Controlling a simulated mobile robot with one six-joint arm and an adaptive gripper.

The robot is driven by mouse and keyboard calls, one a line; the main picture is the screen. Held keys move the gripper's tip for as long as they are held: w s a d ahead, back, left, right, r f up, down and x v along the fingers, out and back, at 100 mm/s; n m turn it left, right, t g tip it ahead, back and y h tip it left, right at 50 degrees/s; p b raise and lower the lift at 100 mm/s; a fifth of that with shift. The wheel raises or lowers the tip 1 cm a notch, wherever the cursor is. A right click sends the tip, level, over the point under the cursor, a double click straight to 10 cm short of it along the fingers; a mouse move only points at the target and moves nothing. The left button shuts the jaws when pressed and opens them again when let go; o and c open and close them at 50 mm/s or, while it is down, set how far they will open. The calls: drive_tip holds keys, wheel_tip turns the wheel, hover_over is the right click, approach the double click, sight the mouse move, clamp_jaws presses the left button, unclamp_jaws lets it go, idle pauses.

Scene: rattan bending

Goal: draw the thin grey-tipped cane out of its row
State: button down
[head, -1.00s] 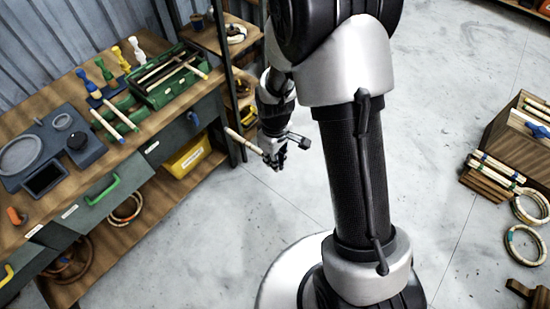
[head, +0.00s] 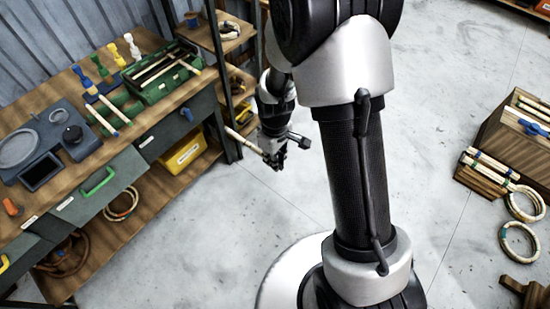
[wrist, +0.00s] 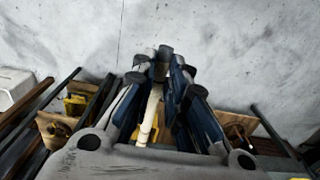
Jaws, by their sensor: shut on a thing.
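My gripper (head: 273,160) is shut on a pale, banded cane (head: 241,138), above the floor beside the bench. The cane sticks out to the upper left of the fingers in the head view. In the wrist view, the cane (wrist: 149,115) runs between the dark fingers of my gripper (wrist: 157,58). Its tip colour is too small to tell. Several canes lie in a green box (head: 155,93) on the bench. More pale canes with coloured bands (head: 489,165) lie in a row by the wooden crate at the right. I cannot make out a grey tip on any.
The wooden bench (head: 135,175) with drawers, a yellow bin (head: 184,153) and a grey tool block (head: 85,150) fills the left. A shelf post (head: 222,85) stands close to my gripper. Cane rings (head: 518,243) lie at the right. The middle floor is clear.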

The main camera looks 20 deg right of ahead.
drive_tip(key=shift+r+p, duration=2.45)
drive_tip(key=shift+r, duration=0.9)
